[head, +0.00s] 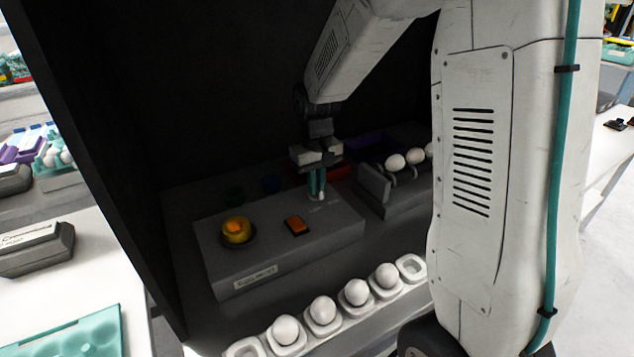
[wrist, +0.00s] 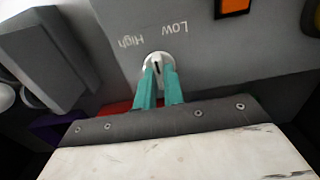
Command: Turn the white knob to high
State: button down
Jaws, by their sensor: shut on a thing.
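The white knob (wrist: 157,59) sits on the grey control box, with the printed words High and Low beside it in the wrist view. A dark line on the knob points roughly between the two words. My gripper (wrist: 159,82) has its teal fingers closed on the knob from either side. In the head view my gripper (head: 317,186) reaches down to the right end of the grey control box (head: 222,258), and the fingers hide most of the knob (head: 318,196).
A white egg tray (head: 411,268) with several eggs lies in front. A grey holder (head: 373,186) with eggs stands right of my gripper. A dark wall encloses the left and back.

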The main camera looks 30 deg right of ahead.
jog(key=n, duration=0.4)
jog(key=shift+n, duration=0.3)
jog(key=n, duration=0.4)
dwell(0.3)
jog(key=c, duration=1.5)
grip_release()
jog(key=shift+r, duration=0.1)
notch_tip(320, 180, up, 8)
jog(key=shift+f, duration=0.15)
